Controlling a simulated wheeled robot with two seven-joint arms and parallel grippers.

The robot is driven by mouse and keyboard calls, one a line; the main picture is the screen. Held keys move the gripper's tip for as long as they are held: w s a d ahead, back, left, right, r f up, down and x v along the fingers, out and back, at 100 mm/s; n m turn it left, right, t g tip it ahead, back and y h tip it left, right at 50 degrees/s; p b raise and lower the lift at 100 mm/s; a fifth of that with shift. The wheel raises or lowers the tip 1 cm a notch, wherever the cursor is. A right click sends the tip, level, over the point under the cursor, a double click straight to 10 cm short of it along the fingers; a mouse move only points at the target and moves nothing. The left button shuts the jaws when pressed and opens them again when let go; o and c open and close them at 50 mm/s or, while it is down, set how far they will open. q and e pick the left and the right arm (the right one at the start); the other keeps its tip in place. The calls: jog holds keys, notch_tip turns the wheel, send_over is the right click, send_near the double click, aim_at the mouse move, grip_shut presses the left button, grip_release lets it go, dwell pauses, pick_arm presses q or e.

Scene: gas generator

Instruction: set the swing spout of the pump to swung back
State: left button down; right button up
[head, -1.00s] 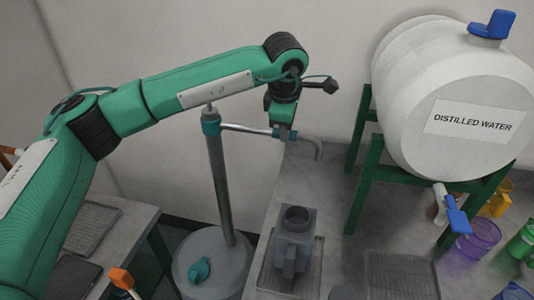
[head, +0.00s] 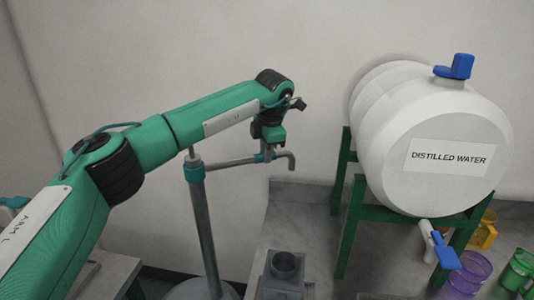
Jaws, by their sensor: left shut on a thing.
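The pump's grey post (head: 205,235) stands between two benches with a teal collar (head: 194,170) near its top. Its thin grey swing spout (head: 232,162) runs from the collar to the right and slightly toward the back wall. The spout's hooked end (head: 291,161) hangs down over the back of the right bench. My left gripper (head: 268,153) comes from above and is shut on the spout at the teal sleeve near its outer end. The fingers partly hide the sleeve. My right gripper is not in view.
A white distilled water barrel (head: 390,120) with a blue tap (head: 446,257) rests on a green stand (head: 355,225) at the right. A grey box with a round opening (head: 283,277) stands on the right bench (head: 310,215). Coloured cups (head: 470,272) stand at the lower right.

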pick_arm(q)
jog(key=shift+w+a+r, duration=0.1)
jog(key=shift+r, duration=0.05)
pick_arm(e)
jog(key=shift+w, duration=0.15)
pick_arm(q)
jog(key=c, duration=1.3)
grip_release()
jog(key=shift+c, duration=0.2)
jog(key=shift+w, duration=0.1)
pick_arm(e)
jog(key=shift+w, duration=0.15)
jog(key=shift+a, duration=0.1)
pick_arm(q)
jog(key=shift+r, duration=0.3)
jog(key=b+v, duration=0.2)
jog(key=v, duration=1.1)
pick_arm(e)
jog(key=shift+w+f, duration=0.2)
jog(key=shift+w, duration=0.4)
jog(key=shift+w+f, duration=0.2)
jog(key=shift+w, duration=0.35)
